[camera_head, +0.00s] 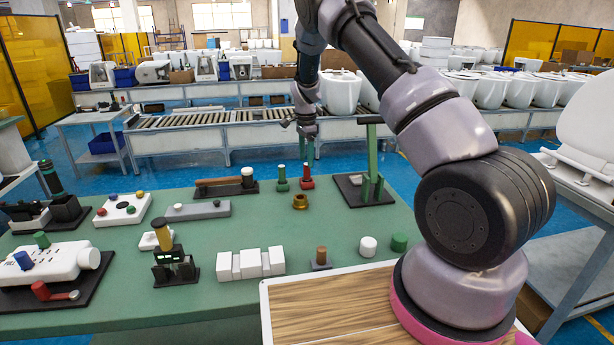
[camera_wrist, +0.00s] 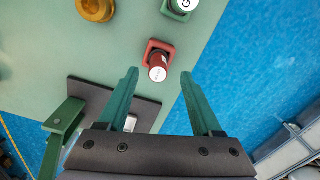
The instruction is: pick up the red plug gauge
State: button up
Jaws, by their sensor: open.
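The red plug gauge (camera_head: 307,182) stands upright near the far edge of the green table, with a white top. In the wrist view the red plug gauge (camera_wrist: 159,56) shows from above, its square red base beyond a round end with a pale label. My gripper (camera_head: 307,152) is over the table's far edge, pointing down near the gauge. In the wrist view my gripper (camera_wrist: 159,74) has its two green fingers spread, with the gauge's labelled end appearing between the tips. Nothing is held. I cannot tell the height gap.
A similar green plug gauge (camera_head: 282,184) stands close on the left. A dark stand with a green upright (camera_head: 366,188) is close on the right. Beyond the table edge is blue floor, then a roller conveyor (camera_head: 200,124).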

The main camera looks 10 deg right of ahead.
aim_at(307, 168)
notch_tip(307, 168, down, 5)
jog(key=shift+s+d+r, duration=0.1)
jog(key=shift+d+r, duration=0.05)
grip_shut()
jog(key=shift+r, duration=0.1)
